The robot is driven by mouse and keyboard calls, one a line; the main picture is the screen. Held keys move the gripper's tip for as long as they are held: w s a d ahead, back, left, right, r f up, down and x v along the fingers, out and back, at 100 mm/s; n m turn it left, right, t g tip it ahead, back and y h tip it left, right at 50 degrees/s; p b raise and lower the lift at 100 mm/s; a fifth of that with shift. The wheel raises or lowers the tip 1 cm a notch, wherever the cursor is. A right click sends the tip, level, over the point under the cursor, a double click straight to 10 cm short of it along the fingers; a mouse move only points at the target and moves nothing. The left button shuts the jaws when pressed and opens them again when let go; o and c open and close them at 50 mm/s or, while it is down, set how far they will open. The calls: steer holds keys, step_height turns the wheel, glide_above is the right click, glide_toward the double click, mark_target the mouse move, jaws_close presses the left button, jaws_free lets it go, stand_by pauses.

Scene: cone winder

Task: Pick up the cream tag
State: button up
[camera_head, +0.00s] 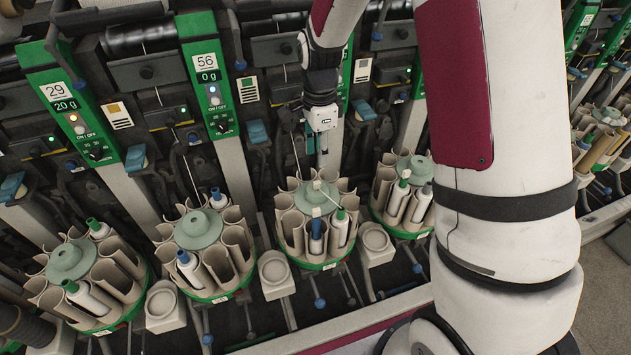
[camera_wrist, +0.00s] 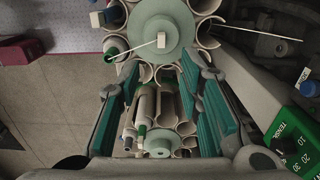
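A small cream tag (camera_wrist: 161,40) shows over the grey-green hub disc (camera_wrist: 150,30) of a yarn magazine in the wrist view, with a thin white strand running from it to the lower left. A second small cream block (camera_wrist: 97,19) sits at the magazine's left rim. In the head view two small pale pieces show here, one at the hub (camera_head: 316,185) and one lower (camera_head: 316,212); I cannot tell which is which. My gripper (camera_wrist: 150,85) is open, its teal pads wide apart with nothing held. In the head view my gripper (camera_head: 322,145) is above and behind this magazine.
Similar round magazines with tubes and bobbins stand to the left (camera_head: 195,230) and right (camera_head: 408,195). Green control panels (camera_head: 208,75) and dark machine parts stand behind. In the wrist view a thin pale rod (camera_wrist: 255,30) sticks out to the right, and a green panel (camera_wrist: 290,140) is at lower right.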

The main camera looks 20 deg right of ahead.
mark_target(317, 182)
steer(key=shift+w+a+f+p, duration=0.1)
steer(key=shift+f+p, duration=0.35)
steer(key=shift+f, duration=2.15)
steer(key=shift+a+f+p, duration=0.1)
steer(key=shift+f+p, duration=0.35)
steer(key=shift+f, duration=2.15)
steer(key=c, duration=0.8)
